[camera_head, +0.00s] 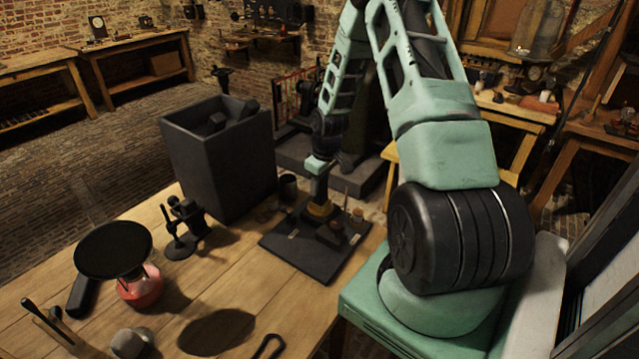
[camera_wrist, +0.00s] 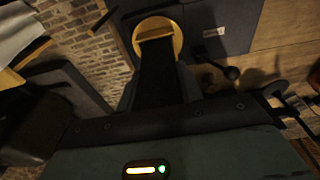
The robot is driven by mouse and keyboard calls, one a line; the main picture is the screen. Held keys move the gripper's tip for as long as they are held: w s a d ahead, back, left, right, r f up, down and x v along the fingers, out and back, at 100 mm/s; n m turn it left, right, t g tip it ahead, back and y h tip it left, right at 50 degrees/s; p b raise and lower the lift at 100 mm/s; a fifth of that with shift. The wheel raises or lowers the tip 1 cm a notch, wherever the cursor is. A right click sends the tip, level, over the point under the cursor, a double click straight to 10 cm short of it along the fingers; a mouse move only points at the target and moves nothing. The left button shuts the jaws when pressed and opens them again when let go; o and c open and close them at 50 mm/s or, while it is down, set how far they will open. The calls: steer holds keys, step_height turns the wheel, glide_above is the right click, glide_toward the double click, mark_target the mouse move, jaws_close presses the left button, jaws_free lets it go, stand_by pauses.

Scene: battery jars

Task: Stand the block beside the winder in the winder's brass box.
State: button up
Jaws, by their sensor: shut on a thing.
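My gripper (camera_head: 319,195) points down over the dark board and is shut on what I take to be the block. A round brass box (camera_head: 319,209) sits on the board right at its fingertips. In the wrist view the box's brass rim (camera_wrist: 177,38) shows around the finger ends. A narrow tan piece (camera_wrist: 155,33), seemingly the block, shows at the fingertips within the rim. Whether it touches the box floor is hidden. I cannot tell the winder apart for certain; a dark knobbed piece (camera_wrist: 224,71) lies beside the box in the wrist view.
The dark board (camera_head: 300,262) carries small pale labels and a dark brown piece (camera_head: 330,234). A tall black bin (camera_head: 215,165) stands left of it, with a small dark pot (camera_head: 288,187) between. A black stand (camera_head: 185,230) and a red-based round disc (camera_head: 113,250) stand further left.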

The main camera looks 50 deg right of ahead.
steer(key=shift+f+b, duration=0.5)
steer(key=shift+f, duration=0.2)
steer(key=o, duration=1.2)
steer(key=s+r, duration=0.1)
steer(key=r, duration=0.4)
steer(key=r+b, duration=0.1)
steer(key=r, duration=0.5)
steer(key=s+r+b, duration=0.1)
steer(key=r, duration=0.5)
steer(key=shift+s+r, duration=0.1)
steer(key=shift+s, duration=0.2)
steer(key=shift+d, duration=0.1)
